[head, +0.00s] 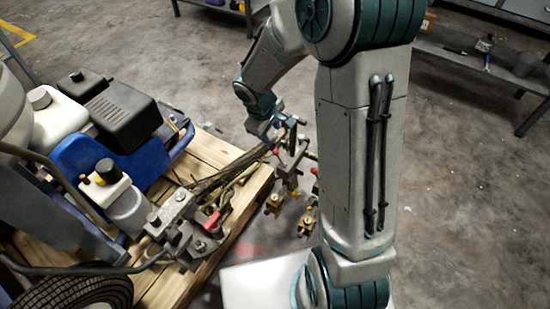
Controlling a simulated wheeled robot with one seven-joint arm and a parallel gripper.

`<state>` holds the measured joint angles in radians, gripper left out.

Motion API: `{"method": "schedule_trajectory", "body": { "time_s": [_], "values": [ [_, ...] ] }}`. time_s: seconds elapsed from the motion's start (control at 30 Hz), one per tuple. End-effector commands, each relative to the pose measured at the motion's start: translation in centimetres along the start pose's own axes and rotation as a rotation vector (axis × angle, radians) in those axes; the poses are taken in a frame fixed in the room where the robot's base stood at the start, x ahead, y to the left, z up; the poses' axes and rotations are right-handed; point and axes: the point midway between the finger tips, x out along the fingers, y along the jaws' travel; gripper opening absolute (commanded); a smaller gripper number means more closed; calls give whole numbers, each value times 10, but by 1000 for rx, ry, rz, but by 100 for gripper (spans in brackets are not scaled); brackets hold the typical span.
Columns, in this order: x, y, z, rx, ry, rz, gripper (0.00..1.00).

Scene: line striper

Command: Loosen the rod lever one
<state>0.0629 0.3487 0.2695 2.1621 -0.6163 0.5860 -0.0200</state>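The line striper (110,135) stands on a wooden pallet (235,205) at the left. A metal rod assembly with clamps (292,165) sticks out past the pallet's right edge. Small red-tipped levers (311,156) show on it, and brass-coloured spray parts (273,203) hang below. Another red lever (212,221) sits on the bracket near the pallet's front. I cannot tell which lever is lever one. My gripper (284,124) is at the upper end of the rod assembly, pointing down to the right. Its fingers are small and blend with the metal, so their opening and any contact are unclear.
Hoses (225,180) run along the pallet towards the rod assembly. A black wheel (75,293) is at the lower left. Shelves with tools (480,60) stand at the upper right. The concrete floor (460,200) at the right is clear. My upper arm hides part of the middle.

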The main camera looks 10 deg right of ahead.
Motion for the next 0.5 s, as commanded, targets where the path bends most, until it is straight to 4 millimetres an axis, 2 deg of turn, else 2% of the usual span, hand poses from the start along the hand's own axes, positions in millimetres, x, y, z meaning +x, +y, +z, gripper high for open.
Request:
{"method": "schedule_trajectory", "body": {
  "time_s": [0.03,0.27,0.5],
  "values": [
    [10,-3,-3,-12,1,-3,39],
    [33,-4,-5,-25,2,-5,39],
    [85,-5,-5,-24,1,-7,39]
  ]
}}
